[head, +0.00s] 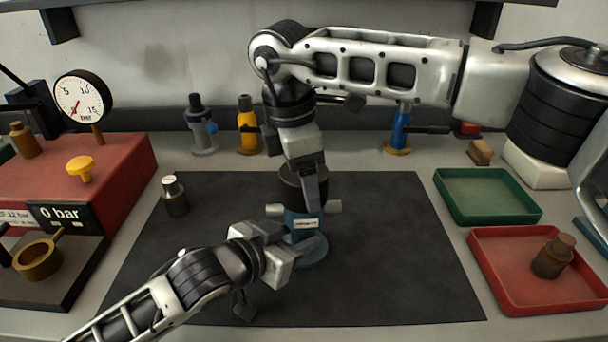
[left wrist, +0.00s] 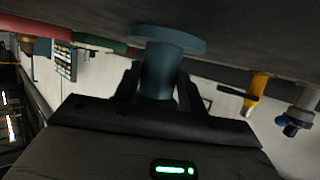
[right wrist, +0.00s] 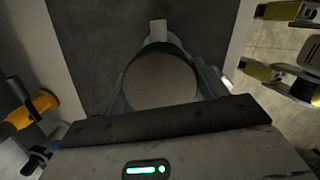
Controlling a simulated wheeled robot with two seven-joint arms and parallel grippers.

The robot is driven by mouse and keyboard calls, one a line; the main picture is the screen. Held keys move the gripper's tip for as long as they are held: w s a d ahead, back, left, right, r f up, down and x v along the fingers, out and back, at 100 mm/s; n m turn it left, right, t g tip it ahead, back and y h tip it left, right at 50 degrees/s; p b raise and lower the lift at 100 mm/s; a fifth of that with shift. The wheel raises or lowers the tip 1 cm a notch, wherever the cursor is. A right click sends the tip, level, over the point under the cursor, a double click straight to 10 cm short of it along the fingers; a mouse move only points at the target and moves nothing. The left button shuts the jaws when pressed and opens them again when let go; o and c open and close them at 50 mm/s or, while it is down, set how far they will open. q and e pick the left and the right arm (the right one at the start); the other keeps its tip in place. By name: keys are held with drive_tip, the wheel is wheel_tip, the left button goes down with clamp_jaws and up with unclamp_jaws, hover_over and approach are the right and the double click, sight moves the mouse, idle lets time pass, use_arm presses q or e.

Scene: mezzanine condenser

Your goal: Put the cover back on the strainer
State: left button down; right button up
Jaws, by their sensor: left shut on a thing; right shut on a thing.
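The strainer (head: 304,223) stands upright on the dark mat, with a blue body, a white label, grey side stubs and a round blue foot. Its foot (left wrist: 150,38) and stem show in the left wrist view. My left gripper (head: 297,252) is shut on the blue body from the left. The cover (head: 290,183) is a dark round cap at the top of the strainer. My right gripper (head: 313,190) points down and is shut on it. Its flat round top (right wrist: 160,82) sits between the fingers. I cannot tell whether it is fully seated.
A small dark bottle (head: 175,196) stands on the mat (head: 400,270) at left. A red tray (head: 500,300) holds a brown piece (head: 553,257); a green tray (head: 487,193) is behind it. A red gauge box (head: 125,165) stands left. Several valves line the back.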

use_arm(q)
drive_tip(key=shift+f, duration=0.1)
use_arm(e)
drive_tip(key=m, duration=0.4)
drive_tip(key=shift+m+g, duration=0.3)
drive_tip(key=shift+m, duration=0.1)
drive_tip(key=m, duration=0.3)
drive_tip(key=shift+g, duration=0.3)
drive_tip(key=o, duration=1)
drive_tip(key=shift+o, duration=0.2)
drive_tip(key=shift+r, duration=2.25)
drive_tip(key=shift+c, duration=0.3)
